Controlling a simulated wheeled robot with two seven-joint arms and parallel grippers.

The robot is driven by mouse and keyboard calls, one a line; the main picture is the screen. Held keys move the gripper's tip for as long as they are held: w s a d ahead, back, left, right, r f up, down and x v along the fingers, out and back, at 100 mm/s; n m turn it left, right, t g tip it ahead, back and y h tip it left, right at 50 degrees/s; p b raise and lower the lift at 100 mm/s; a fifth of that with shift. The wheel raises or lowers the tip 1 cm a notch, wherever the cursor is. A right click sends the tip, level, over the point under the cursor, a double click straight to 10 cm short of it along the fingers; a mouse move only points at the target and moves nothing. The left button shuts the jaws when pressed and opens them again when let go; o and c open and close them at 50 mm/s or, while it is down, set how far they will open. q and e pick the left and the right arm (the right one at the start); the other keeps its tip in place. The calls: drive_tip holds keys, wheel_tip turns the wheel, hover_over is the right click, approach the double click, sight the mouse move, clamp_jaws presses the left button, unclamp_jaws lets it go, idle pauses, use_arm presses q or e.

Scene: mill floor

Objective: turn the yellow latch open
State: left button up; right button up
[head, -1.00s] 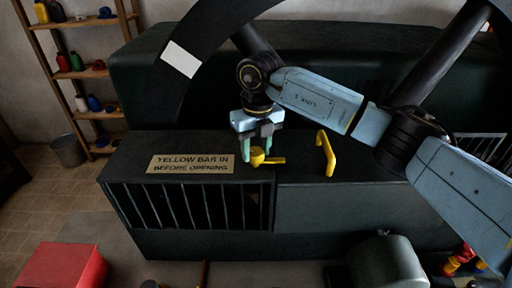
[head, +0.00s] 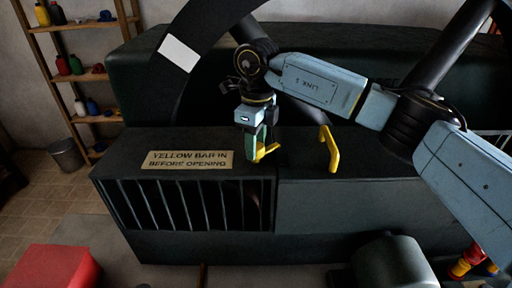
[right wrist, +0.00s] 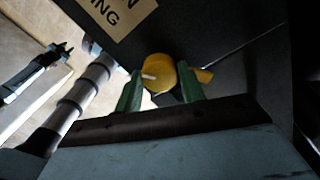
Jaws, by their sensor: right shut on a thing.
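The yellow latch (head: 268,151) sits on top of the dark machine housing, near the seam between the barred front part and the plain front part. Its short lever points right and slightly toward the back in the head view. My right gripper (head: 258,152) points down over it and is shut on its round knob. In the right wrist view the yellow knob (right wrist: 160,72) lies between the two green fingers (right wrist: 159,80), with part of the lever showing past the right finger. My left gripper does not show in the head view.
A yellow arched handle (head: 329,148) stands on the housing right of the latch. A sign (head: 187,160) reading "YELLOW BAR IN BEFORE OPENING" lies left. A red box (head: 48,272) and a rounded dark green part (head: 388,263) are in front. A shelf (head: 85,77) stands at the back left.

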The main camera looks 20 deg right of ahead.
drive_tip(key=n+b, duration=0.1)
drive_tip(key=n, duration=0.3)
drive_tip(key=shift+n, duration=0.4)
drive_tip(key=n+b, duration=0.1)
drive_tip(key=n, duration=0.4)
drive_tip(key=shift+r+n, duration=0.1)
drive_tip(key=shift+n, duration=0.3)
drive_tip(key=o, duration=1)
drive_tip(key=shift+c, duration=0.2)
wheel_tip(320, 180, up, 13)
drive_tip(key=shift+w+r+b, duration=0.15)
drive_tip(key=shift+w+b, duration=0.1)
drive_tip(key=shift+b, duration=0.2)
